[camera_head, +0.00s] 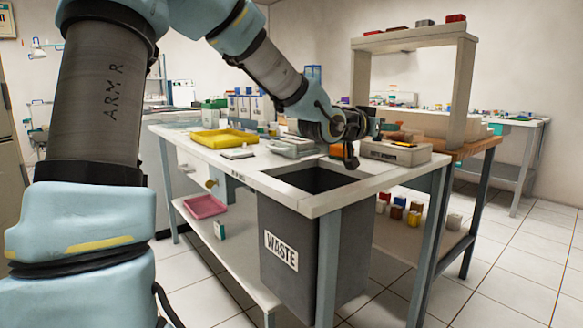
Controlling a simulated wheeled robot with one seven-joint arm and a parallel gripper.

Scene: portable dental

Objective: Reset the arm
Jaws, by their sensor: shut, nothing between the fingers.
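My arm (270,68) reaches from the upper left out over the white worktable (290,190). It is bent, with its far end low over the right part of the table. My gripper (351,160) is at that end, dark and small in this view, above the back edge of the waste opening. It is shut and holds nothing. Its fingers are partly lost against the dark wrist parts.
A grey bin marked WASTE (283,252) hangs under the table opening. A yellow tray (223,138), a beige device (396,152) and small boxes stand on top. A pink tray (205,206) lies on the lower shelf. Tiled floor is free at right.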

